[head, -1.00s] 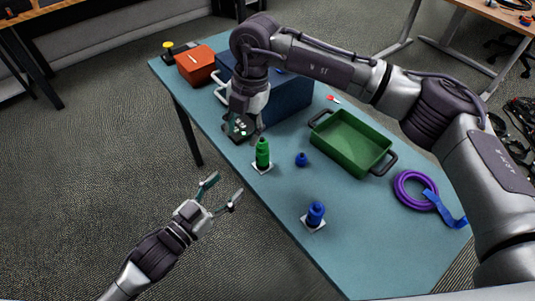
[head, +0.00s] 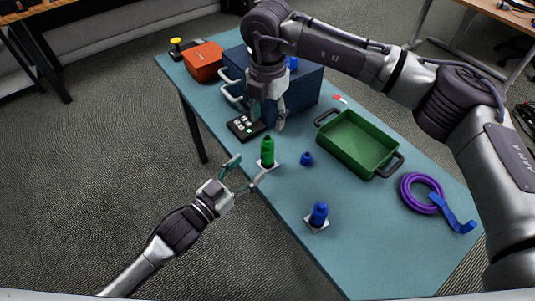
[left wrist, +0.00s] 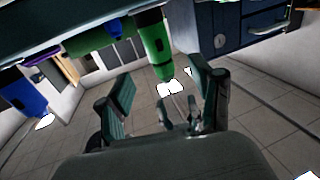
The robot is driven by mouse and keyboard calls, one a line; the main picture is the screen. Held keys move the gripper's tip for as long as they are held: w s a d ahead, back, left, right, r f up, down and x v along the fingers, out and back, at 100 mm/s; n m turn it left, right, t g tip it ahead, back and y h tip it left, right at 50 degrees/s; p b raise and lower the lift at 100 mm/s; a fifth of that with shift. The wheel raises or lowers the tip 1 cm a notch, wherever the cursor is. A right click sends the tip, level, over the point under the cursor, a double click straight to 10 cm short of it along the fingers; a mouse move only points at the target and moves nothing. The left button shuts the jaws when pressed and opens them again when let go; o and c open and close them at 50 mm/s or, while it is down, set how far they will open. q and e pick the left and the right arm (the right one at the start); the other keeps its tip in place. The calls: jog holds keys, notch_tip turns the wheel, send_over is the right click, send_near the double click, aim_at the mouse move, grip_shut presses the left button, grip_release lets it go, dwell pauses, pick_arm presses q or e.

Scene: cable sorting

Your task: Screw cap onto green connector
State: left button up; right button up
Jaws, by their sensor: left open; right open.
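The green connector (head: 267,155) stands upright on a small white base near the table's front edge. Its top is narrower; I cannot tell whether that is a separate cap. My left gripper (head: 250,169) is open and empty, just in front and to the left of the connector, with one finger near its base. In the left wrist view the connector (left wrist: 155,50) shows beyond and between the open fingers (left wrist: 163,93). My right gripper (head: 268,115) is open, pointing down behind the connector, beside a black keypad box (head: 245,126). A small blue cap-like piece (head: 306,159) lies to the connector's right.
A blue connector (head: 319,211) stands on a white base at the front. A green tray (head: 357,143) sits to the right, with a purple cable coil (head: 421,191) beyond. A blue toolbox (head: 300,95) and an orange box (head: 202,61) stand behind. Bare table lies between tray and blue connector.

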aim_at(263, 154)
pick_arm(q)
jog(key=x, duration=0.8)
jog(key=shift+w+d, duration=0.15)
jog(key=shift+w, duration=0.05)
jog(key=shift+c, duration=0.2)
grip_shut()
